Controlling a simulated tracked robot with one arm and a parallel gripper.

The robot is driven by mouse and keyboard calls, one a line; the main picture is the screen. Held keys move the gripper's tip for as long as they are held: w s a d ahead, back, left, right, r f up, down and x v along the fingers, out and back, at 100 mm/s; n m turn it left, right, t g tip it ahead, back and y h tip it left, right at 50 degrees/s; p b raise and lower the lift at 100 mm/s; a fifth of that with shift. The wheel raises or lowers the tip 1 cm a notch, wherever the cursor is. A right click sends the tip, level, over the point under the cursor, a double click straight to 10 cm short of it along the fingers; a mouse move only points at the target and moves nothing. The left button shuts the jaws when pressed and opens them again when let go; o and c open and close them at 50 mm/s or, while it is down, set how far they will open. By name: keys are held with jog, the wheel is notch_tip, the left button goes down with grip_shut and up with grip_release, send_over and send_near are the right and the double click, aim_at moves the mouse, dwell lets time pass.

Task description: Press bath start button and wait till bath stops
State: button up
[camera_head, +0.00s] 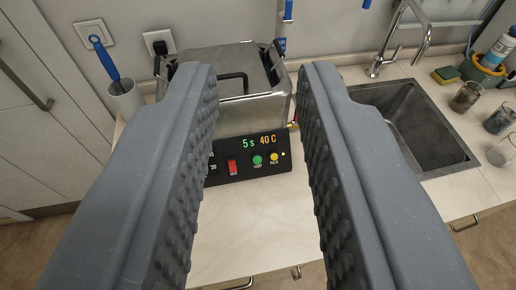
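The bath (252,113) is a steel box with a lid and black handle, standing on the counter beyond my gripper. Its black control panel (225,176) faces me and shows "5 s" in green and "40 C" in orange. On the panel are a red switch (233,167), a green button (257,160) that seems to be marked start, and a yellow button (274,157). My gripper (260,88) is open and empty, its two grey studded fingers framing the panel. The left finger hides the panel's left end and part of the bath.
A sink (437,130) with a tap (398,35) is at the right, with glass jars (466,97) and a sponge (446,74) beside it. The counter before the panel (250,225) is clear.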

grip_shut()
dwell(1.4)
